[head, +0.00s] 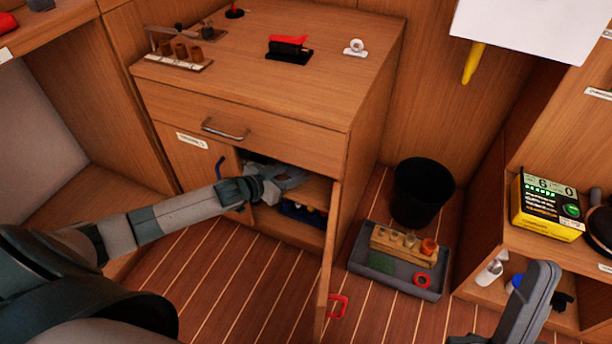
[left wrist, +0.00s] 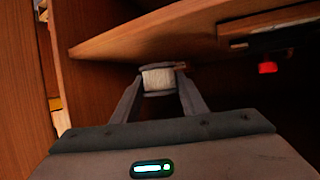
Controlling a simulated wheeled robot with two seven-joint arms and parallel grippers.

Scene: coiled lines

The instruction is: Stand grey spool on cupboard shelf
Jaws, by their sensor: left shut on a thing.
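The grey spool (left wrist: 158,80), with dark end discs and pale line wound on it, sits between the two fingertips of my left gripper (left wrist: 160,84). In the head view my left gripper (head: 290,180) reaches through the open front of the cupboard (head: 250,120), at shelf height, shut on the spool. The spool cannot be made out clearly there. The wooden shelf (head: 316,190) shows beside the gripper. In the left wrist view a shelf board (left wrist: 150,38) lies close by the spool; I cannot tell whether they touch. Part of my right gripper (head: 530,300) shows at lower right; its jaws are unclear.
The cupboard's right door (head: 328,260) stands open. A blue tray (head: 300,213) with small items is below the shelf. A grey tray (head: 365,262) and a black bin (head: 422,190) stand on the floor to the right. A red thing (left wrist: 267,67) shows in the left wrist view.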

